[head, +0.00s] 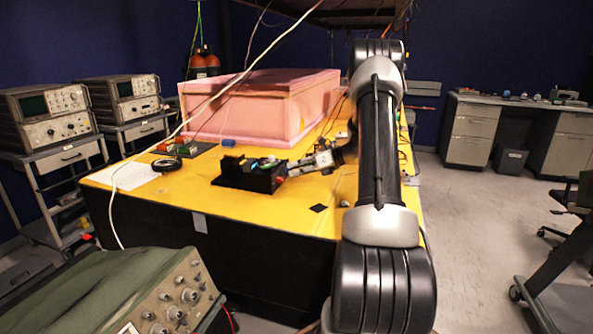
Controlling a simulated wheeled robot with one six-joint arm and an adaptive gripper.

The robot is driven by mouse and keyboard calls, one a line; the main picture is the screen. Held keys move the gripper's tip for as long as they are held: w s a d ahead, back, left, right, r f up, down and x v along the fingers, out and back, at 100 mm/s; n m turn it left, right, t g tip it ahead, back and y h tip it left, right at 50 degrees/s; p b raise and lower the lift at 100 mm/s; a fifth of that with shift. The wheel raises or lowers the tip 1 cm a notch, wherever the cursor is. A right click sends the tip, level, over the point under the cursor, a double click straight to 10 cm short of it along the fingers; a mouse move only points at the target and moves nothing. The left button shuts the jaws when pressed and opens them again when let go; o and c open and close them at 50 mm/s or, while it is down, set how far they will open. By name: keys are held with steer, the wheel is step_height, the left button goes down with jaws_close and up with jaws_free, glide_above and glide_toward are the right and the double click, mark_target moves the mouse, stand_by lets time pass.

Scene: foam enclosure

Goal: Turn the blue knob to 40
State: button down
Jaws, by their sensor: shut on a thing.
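A black open box (232,182) stands on the yellow tabletop, left of my arm. Small blue, green and red parts show in and on it. My gripper (293,169) reaches in from the right, low and nearly level, with its fingertips at the box's right end. It is shut on a small part there, which I take to be the blue knob; the fingers and box hide most of it. The knob's scale and pointer are too small to read, so its setting cannot be told.
A pink foam enclosure (250,100) stands behind the box on the yellow table (318,205). A black coil (167,164) and white paper (128,176) lie to the left. A pale cable hangs across the left. Bare tabletop lies in front of the box.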

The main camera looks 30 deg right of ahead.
steer(key=c, duration=1.3)
jaws_free()
steer(key=shift+d, duration=0.1)
steer(key=v, duration=1.2)
steer(key=shift+r, duration=0.1)
